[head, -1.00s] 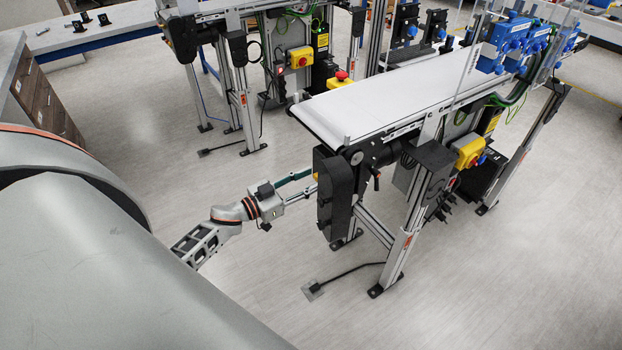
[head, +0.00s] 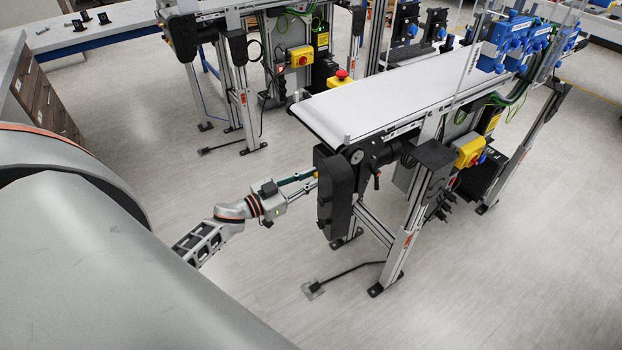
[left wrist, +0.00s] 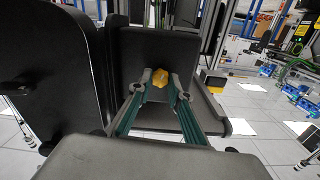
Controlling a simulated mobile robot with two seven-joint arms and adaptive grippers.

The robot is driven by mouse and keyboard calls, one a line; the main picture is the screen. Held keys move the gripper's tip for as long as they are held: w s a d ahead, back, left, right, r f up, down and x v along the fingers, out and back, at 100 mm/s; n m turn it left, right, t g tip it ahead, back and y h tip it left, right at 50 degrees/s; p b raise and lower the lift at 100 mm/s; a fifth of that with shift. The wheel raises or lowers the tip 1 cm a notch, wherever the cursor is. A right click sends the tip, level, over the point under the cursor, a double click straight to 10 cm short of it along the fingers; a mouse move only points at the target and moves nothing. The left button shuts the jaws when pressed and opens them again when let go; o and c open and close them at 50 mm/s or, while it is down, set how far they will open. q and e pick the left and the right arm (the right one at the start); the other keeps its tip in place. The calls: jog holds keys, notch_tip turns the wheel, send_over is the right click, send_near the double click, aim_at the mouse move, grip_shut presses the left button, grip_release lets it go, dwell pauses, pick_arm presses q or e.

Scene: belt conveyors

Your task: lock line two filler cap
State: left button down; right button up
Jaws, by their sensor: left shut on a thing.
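The filler cap is a small yellow knob (left wrist: 160,77) in front of a dark panel in the left wrist view. My left gripper (left wrist: 160,86) has its two green-sided fingers on either side of the cap, shut on it. In the head view, my left gripper (head: 315,180) reaches the left side of the black end housing (head: 334,192) of the nearer conveyor. The cap is mostly hidden there by the fingers and housing. I cannot tell from these frames whether the cap is locked. My right gripper is in neither view.
The nearer conveyor (head: 395,90) has a white belt and metal legs, with a foot bracket (head: 314,289) on the floor. A second conveyor frame (head: 240,95) stands behind to the left. A workbench (head: 100,28) is at the back left. The floor around my arm is clear.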

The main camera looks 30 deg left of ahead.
pick_arm(q)
jog(key=m+b, duration=0.1)
jog(key=m, duration=0.4)
jog(key=shift+m, duration=0.4)
jog(key=shift+m+b, duration=0.4)
jog(key=shift+m, duration=0.5)
jog(key=shift+f+m+b, duration=0.15)
jog(key=shift+m+b, duration=3.15)
jog(key=shift+m, duration=2.8)
jog(key=shift+f+m+b, duration=0.15)
jog(key=shift+m+b, duration=3.1)
jog(key=shift+m, duration=2.85)
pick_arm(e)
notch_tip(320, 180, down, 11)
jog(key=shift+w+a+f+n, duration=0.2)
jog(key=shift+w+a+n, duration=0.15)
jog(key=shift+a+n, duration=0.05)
